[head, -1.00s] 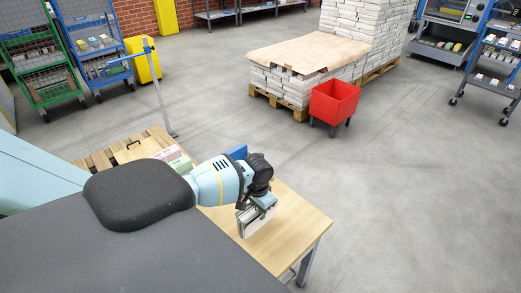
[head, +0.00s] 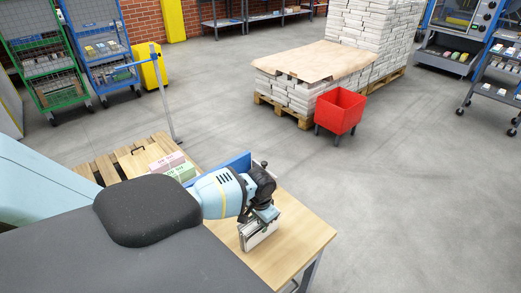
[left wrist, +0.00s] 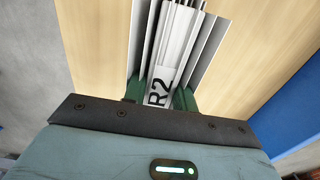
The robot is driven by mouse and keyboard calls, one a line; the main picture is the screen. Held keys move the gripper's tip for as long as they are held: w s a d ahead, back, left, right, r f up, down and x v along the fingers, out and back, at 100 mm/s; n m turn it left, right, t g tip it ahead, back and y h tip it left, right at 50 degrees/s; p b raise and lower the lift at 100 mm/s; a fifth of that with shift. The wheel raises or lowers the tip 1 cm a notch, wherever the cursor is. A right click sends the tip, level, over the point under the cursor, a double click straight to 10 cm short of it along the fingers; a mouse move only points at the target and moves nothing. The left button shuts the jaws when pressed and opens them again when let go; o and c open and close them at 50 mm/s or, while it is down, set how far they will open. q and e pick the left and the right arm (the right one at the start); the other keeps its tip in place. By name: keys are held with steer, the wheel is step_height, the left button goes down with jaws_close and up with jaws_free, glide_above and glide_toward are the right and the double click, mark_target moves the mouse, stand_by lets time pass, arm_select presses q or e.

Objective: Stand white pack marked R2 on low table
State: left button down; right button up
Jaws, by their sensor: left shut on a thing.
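The white pack (head: 259,238) is in my left gripper (head: 265,213), over the low wooden table (head: 305,228). In the left wrist view the pack (left wrist: 163,82) shows its R2 mark between the two green fingers of the left gripper (left wrist: 160,96), which are shut on it. Pale grey upright plates stand out on both sides of the pack. The pack looks upright, on edge. Its lower edge is close to the tabletop; I cannot tell if it touches. My right gripper is not in view.
A blue panel (head: 238,161) stands behind my left arm at the table's back. Pink (head: 167,161) and green (head: 181,172) packs lie left of it, beside a slatted wooden pallet (head: 112,167). The tabletop right of the gripper is clear. A red bin (head: 340,110) stands farther off.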

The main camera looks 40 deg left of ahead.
arm_select(q)
steer(key=shift+f, duration=0.3)
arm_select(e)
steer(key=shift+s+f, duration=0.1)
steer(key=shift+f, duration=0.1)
arm_select(q)
steer(key=c, duration=1.1)
jaws_free()
steer(key=shift+o, duration=0.3)
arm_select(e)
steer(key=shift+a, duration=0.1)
arm_select(q)
step_height(320, 180, up, 7)
steer(key=shift+p, duration=0.55)
steer(key=shift+r, duration=0.4)
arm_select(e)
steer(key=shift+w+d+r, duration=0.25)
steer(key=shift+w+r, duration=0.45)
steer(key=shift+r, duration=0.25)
